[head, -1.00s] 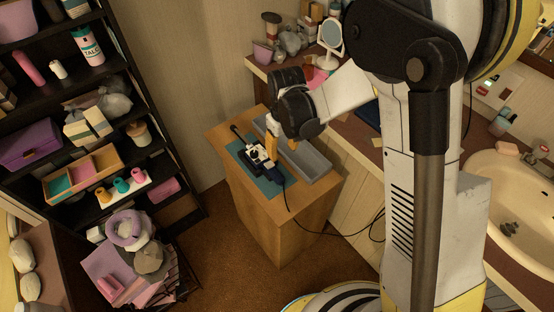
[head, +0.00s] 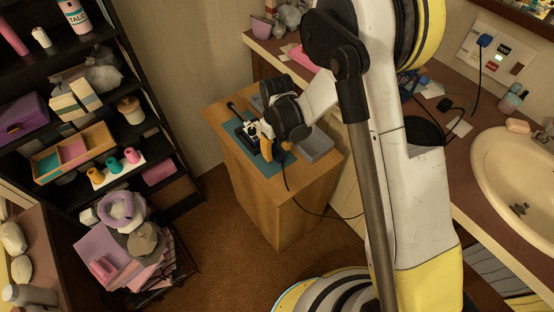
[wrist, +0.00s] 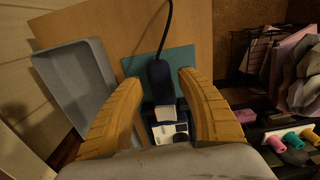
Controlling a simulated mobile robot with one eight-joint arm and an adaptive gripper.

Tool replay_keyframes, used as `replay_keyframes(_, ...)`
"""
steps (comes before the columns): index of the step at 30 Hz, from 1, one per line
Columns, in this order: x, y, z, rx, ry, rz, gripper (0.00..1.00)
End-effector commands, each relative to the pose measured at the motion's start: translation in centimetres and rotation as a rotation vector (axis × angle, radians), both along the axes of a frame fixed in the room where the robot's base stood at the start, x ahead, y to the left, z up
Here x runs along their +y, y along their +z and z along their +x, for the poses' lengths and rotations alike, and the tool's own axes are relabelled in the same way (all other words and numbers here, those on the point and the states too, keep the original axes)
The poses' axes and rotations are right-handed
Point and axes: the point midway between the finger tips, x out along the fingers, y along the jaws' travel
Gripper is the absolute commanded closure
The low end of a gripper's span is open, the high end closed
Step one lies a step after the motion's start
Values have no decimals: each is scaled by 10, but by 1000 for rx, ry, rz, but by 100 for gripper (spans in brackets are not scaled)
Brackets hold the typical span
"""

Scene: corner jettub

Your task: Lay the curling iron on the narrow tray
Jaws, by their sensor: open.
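The curling iron (head: 251,129) lies on a teal mat (head: 272,171) on top of a small wooden cabinet. In the wrist view it has a dark blue handle (wrist: 160,82) with a cord at its end, and white labelled parts (wrist: 170,132). My gripper (head: 268,150) is above the iron and hides part of it in the head view. Its yellow fingers (wrist: 160,78) are open, one on each side of the handle, with visible gaps. The narrow grey tray (head: 320,146) lies beside the mat, to its right; it looks empty in the wrist view (wrist: 72,82).
The wooden cabinet (head: 280,218) stands against a counter with a sink (head: 535,175). The iron's cord (head: 310,212) hangs down over the cabinet side towards the counter. A dark shelf unit (head: 150,170) with toiletries stands left.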

Motion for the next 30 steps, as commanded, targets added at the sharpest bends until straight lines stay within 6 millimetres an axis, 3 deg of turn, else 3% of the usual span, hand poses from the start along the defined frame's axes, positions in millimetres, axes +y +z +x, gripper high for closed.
replay_keyframes(3,0,-14,0,0,0,0,55)
replay_keyframes(13,0,-13,0,0,0,0,56)
replay_keyframes(21,0,-13,0,0,0,0,98)
replay_keyframes(30,0,-9,0,0,0,0,100)
